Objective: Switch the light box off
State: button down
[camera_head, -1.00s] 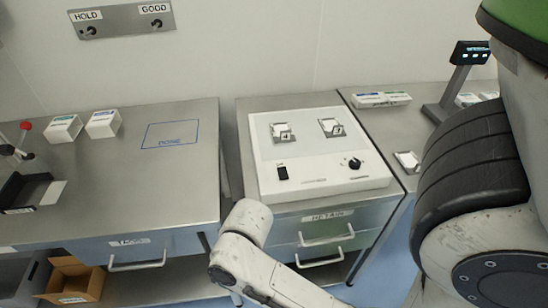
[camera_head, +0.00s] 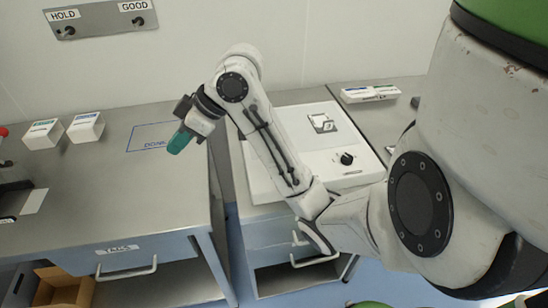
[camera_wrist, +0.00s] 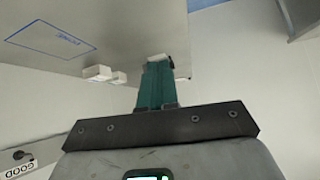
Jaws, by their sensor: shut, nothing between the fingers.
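The white light box (camera_head: 320,158) sits on the middle cabinet, partly covered by my arm in the head view. Its black knob (camera_head: 347,158) and one card (camera_head: 322,123) on a clip-like holder show. The black rocker switch at its left front is hidden behind my arm. My gripper (camera_head: 178,143) has teal fingers, shut and empty. It hangs left of the light box, over the right part of the left bench near the blue-outlined area. In the wrist view the shut fingers (camera_wrist: 156,82) point toward the bench, with a small white item at their tips.
The left bench (camera_head: 120,180) holds two white boxes (camera_head: 85,127) and a blue outline (camera_head: 165,134). A wall panel (camera_head: 100,18) has HOLD and GOOD switches. White boxes (camera_head: 370,93) stand on the right bench. A narrow gap separates the left bench from the cabinet.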

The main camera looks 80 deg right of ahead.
jog(key=s+d+g, duration=0.1)
jog(key=s+d, duration=0.3)
jog(key=s, duration=0.3)
jog(key=s+d+r+n+g+h, duration=0.1)
jog(key=s+d+g, duration=0.1)
jog(key=s+d, duration=0.2)
jog(key=s+d+g+b, duration=0.1)
jog(key=s+d, duration=0.3)
jog(key=s, duration=0.6)
jog(key=shift+r+n+g+h, duration=0.2)
jog(key=shift+n+g+h, duration=0.15)
jog(key=shift+g, duration=0.35)
jog(key=x, duration=1.2)
jog(key=shift+s+f, duration=0.25)
jog(key=shift+f, duration=0.8)
jog(key=shift+w, duration=0.1)
